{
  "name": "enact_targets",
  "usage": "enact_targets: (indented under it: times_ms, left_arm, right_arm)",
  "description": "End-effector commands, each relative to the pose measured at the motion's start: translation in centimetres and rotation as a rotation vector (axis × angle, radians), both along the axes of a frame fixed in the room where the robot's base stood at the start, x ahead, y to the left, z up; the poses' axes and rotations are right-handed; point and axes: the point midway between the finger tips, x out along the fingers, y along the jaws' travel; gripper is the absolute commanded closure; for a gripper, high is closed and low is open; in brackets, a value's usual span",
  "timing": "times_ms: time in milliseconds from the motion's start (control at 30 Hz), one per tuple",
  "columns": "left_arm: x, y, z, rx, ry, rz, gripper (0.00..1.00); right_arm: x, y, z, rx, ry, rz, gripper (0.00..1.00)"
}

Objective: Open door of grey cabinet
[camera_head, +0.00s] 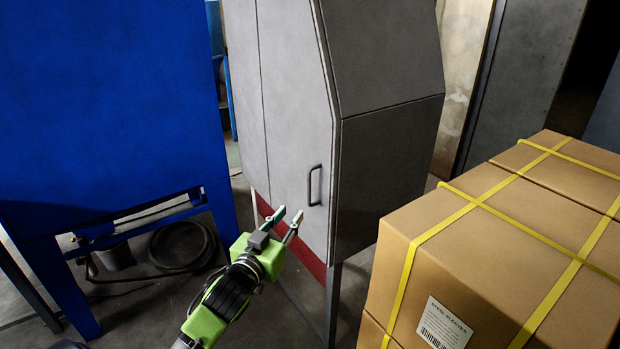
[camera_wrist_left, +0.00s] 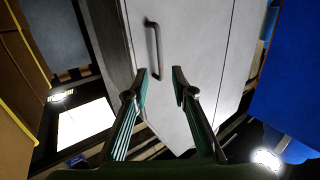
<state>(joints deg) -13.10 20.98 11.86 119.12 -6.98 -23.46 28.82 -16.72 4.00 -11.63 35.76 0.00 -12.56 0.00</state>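The grey cabinet (camera_head: 385,130) stands in the middle of the head view, its door (camera_head: 285,150) facing left. The door looks closed. A dark, upright bar handle (camera_head: 314,186) sits near the door's right edge. My left gripper (camera_head: 288,215) is just below and left of the handle, apart from it. In the left wrist view the two fingers of my left gripper (camera_wrist_left: 160,82) are spread, with nothing between them. The handle (camera_wrist_left: 154,48) shows beyond the fingertips, slightly left of the middle, in front of the grey door (camera_wrist_left: 205,60). My right gripper is not in view.
A large blue machine (camera_head: 110,100) on legs stands at the left, with a coiled hose (camera_head: 183,245) on the floor beneath it. Cardboard boxes (camera_head: 480,245) with yellow straps fill the right front, close to the cabinet. Some floor is clear between the blue machine and the cabinet.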

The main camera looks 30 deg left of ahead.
Motion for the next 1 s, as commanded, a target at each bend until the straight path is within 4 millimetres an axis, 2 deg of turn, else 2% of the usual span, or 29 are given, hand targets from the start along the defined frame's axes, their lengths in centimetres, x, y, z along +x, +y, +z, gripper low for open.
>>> enact_targets:
  times_ms: [33,167,367,700,1000]
  left_arm:
    - [-0.1,-0.1,1.3,0.002,-0.021,-0.001,0.76]
    - [0.5,0.0,2.6,0.004,-0.042,-0.003,0.76]
    - [3.5,0.6,2.7,0.003,-0.041,-0.003,0.76]
    - [9.7,1.9,2.6,0.004,-0.039,-0.002,0.76]
    - [12.9,2.4,2.4,0.004,-0.039,-0.003,0.76]
  right_arm:
    - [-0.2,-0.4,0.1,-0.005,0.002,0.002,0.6]
    - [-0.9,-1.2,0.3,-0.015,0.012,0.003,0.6]
    - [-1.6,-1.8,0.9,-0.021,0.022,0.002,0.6]
    - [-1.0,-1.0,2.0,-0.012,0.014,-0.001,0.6]
    - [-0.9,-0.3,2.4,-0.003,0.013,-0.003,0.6]
